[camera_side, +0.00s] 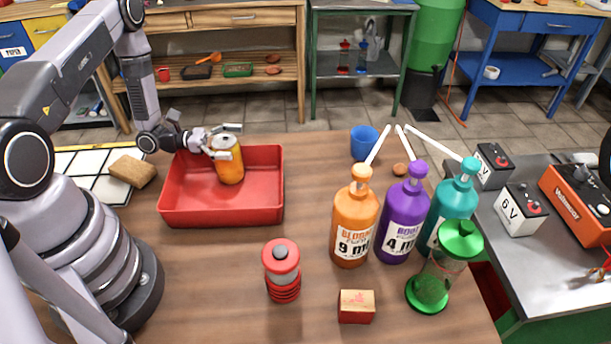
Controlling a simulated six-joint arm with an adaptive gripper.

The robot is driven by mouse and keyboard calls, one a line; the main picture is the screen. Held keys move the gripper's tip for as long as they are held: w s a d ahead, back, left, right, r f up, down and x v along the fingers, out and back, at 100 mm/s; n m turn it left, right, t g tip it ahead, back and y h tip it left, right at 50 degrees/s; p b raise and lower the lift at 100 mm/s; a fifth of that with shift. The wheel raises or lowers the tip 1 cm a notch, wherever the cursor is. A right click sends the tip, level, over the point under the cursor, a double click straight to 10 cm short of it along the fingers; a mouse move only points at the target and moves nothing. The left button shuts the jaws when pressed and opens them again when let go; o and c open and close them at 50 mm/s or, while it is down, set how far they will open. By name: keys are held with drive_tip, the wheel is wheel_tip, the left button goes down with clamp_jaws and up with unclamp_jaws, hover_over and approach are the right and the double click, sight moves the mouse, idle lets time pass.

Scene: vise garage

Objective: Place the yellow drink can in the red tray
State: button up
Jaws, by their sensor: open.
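The yellow drink can (229,164) is orange-yellow with a silver top. It stands inside the red tray (222,216), towards its back, tilted slightly. My gripper (225,142) is open at the top of the can, with its fingers on either side of the can's upper part. Whether a finger touches the can, I cannot tell. The tray lies on the wooden table, and its front and right parts are empty.
Orange (355,218), purple (404,215) and teal (449,205) pump bottles stand right of the tray. A red canister (282,270), a small red block (356,306), a green-lidded jar (444,268) and a blue cup (364,142) are nearby. A sponge (132,171) lies left of the tray.

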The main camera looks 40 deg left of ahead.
drive_tip(key=shift+r, duration=0.3)
drive_tip(key=v, duration=1.2)
drive_tip(key=s+d+r+m+g+y, duration=0.1)
drive_tip(key=d+r+m+g, duration=0.25)
drive_tip(key=r, duration=0.25)
drive_tip(key=s+d+r+m+g+y, duration=0.1)
drive_tip(key=d+r+m+g+y, duration=0.1)
drive_tip(key=d+r+m+g, duration=0.25)
drive_tip(key=d+r+m+g+y, duration=0.1)
drive_tip(key=d+r+m+g, duration=0.15)
drive_tip(key=r+m, duration=0.35)
drive_tip(key=s+d+r+m+t+y, duration=0.3)
drive_tip(key=s+r+m+t+y, duration=0.2)
drive_tip(key=s+r+m+y, duration=0.5)
wheel_tip(320, 180, up, 5)
drive_tip(key=s+m, duration=0.1)
drive_tip(key=s, duration=0.1)
drive_tip(key=shift+s+y, duration=0.25)
drive_tip(key=shift+y, duration=0.05)
